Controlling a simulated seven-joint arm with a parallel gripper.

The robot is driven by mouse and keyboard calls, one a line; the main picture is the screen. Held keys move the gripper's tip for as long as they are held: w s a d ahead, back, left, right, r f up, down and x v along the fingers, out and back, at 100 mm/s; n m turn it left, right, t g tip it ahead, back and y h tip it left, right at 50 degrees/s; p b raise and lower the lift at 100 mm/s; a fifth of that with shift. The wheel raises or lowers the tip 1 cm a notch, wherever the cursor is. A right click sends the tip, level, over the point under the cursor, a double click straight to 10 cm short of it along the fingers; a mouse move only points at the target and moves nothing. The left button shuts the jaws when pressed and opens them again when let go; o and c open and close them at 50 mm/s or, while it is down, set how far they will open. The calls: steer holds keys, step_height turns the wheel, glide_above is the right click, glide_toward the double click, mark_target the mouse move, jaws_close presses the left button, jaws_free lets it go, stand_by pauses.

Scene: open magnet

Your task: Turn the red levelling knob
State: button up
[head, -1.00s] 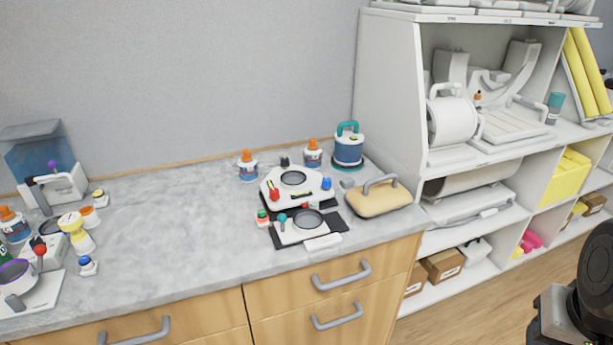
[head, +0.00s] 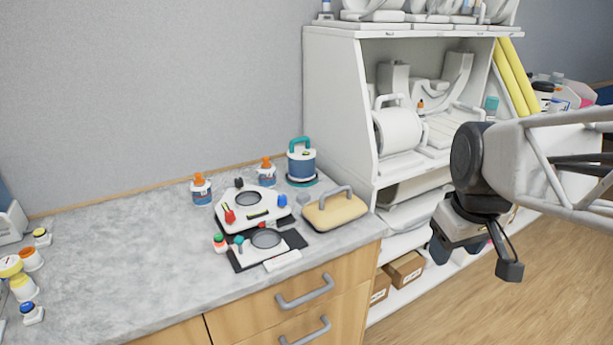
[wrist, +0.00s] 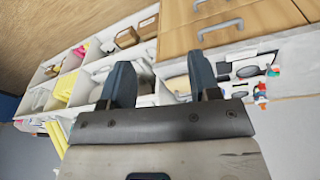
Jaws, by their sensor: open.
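The red levelling knob (head: 229,214) stands upright at the front left corner of a white three-cornered levelling base (head: 252,221) on the counter. A blue knob (head: 282,201) is at the base's right corner and a black knob (head: 239,183) at its back. My gripper (head: 490,262) hangs in the air to the right of the counter, in front of the shelves, well away from the knob. In the wrist view, my gripper (wrist: 160,72) has its two fingers apart with nothing between them.
A dark plate with a white stage (head: 252,252) lies in front of the base. A tan block with a grey handle (head: 335,208) sits to its right. Orange-capped bottles (head: 201,190) and a blue canister (head: 301,163) stand behind. The counter's left middle (head: 120,250) is clear.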

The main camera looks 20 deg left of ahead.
steer(key=w+a+n, duration=0.6)
steer(key=w+a, duration=0.4)
steer(key=a, duration=0.1)
steer(key=n+g, duration=0.2)
steer(key=n, duration=1.4)
glide_above(229, 212)
step_height(229, 212, down, 12)
steer(key=shift+r, duration=0.25)
steer(key=shift+f, duration=3.9)
steer(key=shift+c, duration=0.4)
steer(key=c, duration=0.8)
steer(key=shift+c, duration=0.2)
